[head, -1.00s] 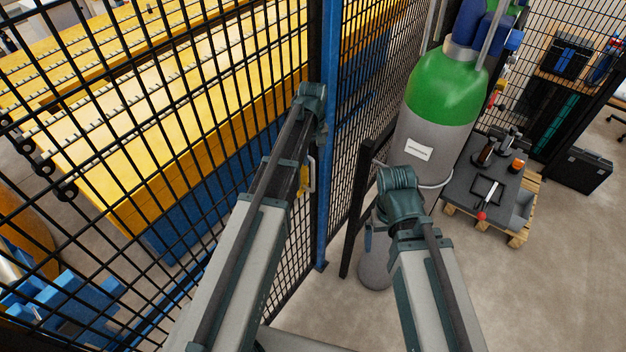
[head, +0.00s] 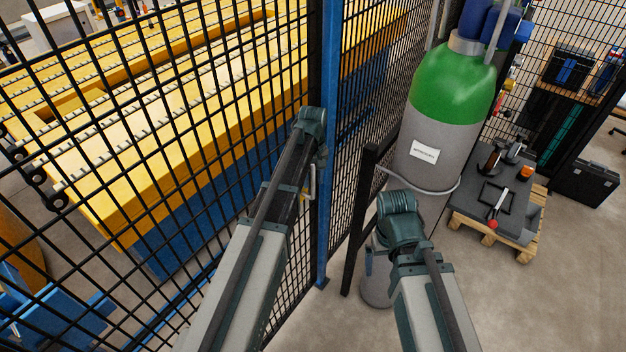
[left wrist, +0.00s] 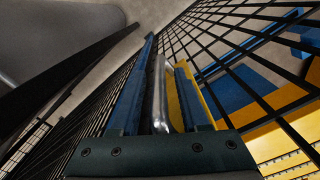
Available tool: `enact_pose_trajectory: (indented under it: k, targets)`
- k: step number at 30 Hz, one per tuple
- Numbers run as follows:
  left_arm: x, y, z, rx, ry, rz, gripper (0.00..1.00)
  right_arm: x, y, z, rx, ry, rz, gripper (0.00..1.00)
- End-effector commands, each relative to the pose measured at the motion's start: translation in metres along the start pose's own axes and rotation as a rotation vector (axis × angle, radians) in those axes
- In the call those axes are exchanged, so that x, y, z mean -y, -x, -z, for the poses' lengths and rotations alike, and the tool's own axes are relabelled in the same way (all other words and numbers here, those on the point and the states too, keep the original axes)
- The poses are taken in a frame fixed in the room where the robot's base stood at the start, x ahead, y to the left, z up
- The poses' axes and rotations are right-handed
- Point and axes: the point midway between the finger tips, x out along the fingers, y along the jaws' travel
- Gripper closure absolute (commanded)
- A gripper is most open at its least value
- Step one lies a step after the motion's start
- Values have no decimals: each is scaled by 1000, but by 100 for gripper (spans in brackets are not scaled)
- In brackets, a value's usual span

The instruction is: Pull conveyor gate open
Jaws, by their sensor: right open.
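The gate is a black wire-mesh panel (head: 160,190) at the left in the head view, beside a blue post (head: 330,130). Its light metal handle (head: 312,184) shows just beside my left wrist; it also shows as a silver bar (left wrist: 158,92) in the left wrist view. There my left gripper (left wrist: 164,88) has its two blue fingers apart, one on each side of the bar, with a gap at the right finger. My left gripper's fingers are hidden in the head view. My right gripper (head: 371,262) is mostly hidden behind its wrist, near the gas cylinder.
A grey gas cylinder with a green top (head: 450,90) stands right of the post, behind a black frame bar (head: 357,220). A pallet with a dark tool tray (head: 480,205) is further right. Yellow conveyor beds (head: 190,150) lie behind the mesh. Bare floor is open at lower right.

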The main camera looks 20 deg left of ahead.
Motion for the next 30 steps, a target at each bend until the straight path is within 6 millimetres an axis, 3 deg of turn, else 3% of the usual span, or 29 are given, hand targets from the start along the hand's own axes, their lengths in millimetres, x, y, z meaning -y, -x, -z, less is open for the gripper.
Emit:
enact_pose_trajectory:
  k: [1, 7, 30]
  targets:
    - [0, 0, 0, 0, 0, 0, 67, 0, 0, 0, 0, 0, 0, 0]
    - [0, 0, 0, 0, 0, -1, 100, 0, 0, 0, 0, 0, 0, 0]
    - [-3, 0, 2, -3, -3, -3, 100, 0, 0, 0, 0, 0, 0, 0]
